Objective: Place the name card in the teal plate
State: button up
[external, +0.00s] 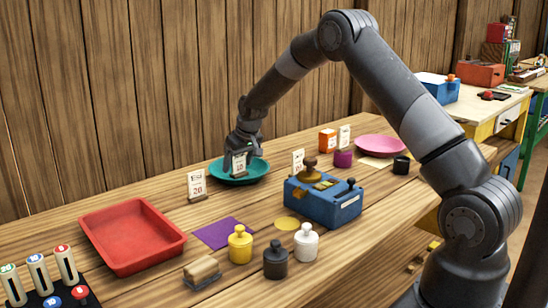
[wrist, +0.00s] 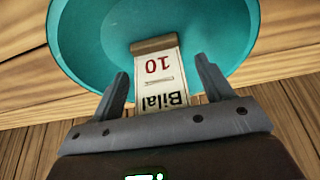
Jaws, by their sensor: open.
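The name card (external: 239,164) is a small white card with a brown base. In the wrist view the card (wrist: 156,80) reads "Bilal" and a red 10. It stands between my fingers, its base over the inside of the teal plate (external: 262,173). Whether the base touches the plate is hard to tell. The plate (wrist: 82,48) fills much of the wrist view. My gripper (external: 240,154) is open around the card, with a gap on both sides between the fingers (wrist: 163,72) and the card.
Another card (external: 197,184) stands left of the plate, and others (external: 298,161) (external: 344,136) stand to the right. A blue box (external: 322,205), a pink plate (external: 380,146), a red tray (external: 130,265), and yellow, black and white weights (external: 240,248) share the wooden table.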

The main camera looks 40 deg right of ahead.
jog(key=shift+r, duration=0.1)
dwell(0.5)
notch_tip(320, 180, up, 7)
jog(key=shift+f, duration=0.1)
dwell(0.3)
jog(key=shift+s+r, duration=0.15)
jog(key=shift+r, duration=0.25)
jog(key=s+a+r, duration=0.2)
jog(key=s+r, duration=0.8)
jog(key=s, duration=0.2)
jog(key=s+a+r, duration=0.2)
jog(key=s+r, duration=0.8)
jog(key=s, duration=0.2)
jog(key=s+a+f+t, duration=0.1)
jog(key=s, duration=2.4)
jog(key=shift+s, duration=0.35)
